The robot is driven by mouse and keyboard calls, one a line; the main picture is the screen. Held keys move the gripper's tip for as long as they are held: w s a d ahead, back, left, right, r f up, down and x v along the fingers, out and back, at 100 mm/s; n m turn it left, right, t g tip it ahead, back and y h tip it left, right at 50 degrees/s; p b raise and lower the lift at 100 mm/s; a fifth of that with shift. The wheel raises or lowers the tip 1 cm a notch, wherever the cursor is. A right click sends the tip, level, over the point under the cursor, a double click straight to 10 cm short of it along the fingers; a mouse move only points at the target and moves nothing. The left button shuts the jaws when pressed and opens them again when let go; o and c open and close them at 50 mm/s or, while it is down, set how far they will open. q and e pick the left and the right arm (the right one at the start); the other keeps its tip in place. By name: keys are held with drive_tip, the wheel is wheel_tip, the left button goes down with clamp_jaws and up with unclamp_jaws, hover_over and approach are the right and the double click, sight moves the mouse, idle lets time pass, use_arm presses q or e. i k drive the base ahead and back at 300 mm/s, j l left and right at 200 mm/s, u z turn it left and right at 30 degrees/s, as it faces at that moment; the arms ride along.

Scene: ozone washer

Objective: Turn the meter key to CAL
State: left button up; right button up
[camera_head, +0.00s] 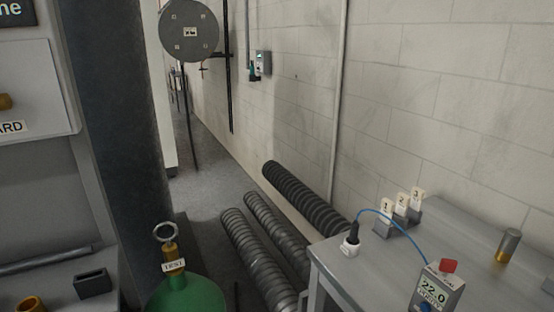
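A grey handheld meter (437,286) is at the bottom right, by the grey bench. Its display reads 22.0, with smaller text under it that I cannot read clearly. A red piece (448,266) sits at its top edge, and a blue part (425,307) shows low on its face, cut by the frame edge. I cannot tell which part is the key or where it points. A blue cable (395,222) runs from the meter to a black-and-white plug-like piece (351,241) on the bench. Neither gripper is in view.
The grey bench (335,270) also holds numbered tags (401,204) in a holder and a grey-and-brass cylinder (508,245). A green cylinder (187,295) tagged TEST stands at the bottom left. Ribbed hoses (305,196) lie along the wall. Open floor (205,170) runs toward the back.

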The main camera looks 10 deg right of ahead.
sight(447, 265)
drive_tip(key=z, duration=1.45)
drive_tip(key=k, duration=0.1)
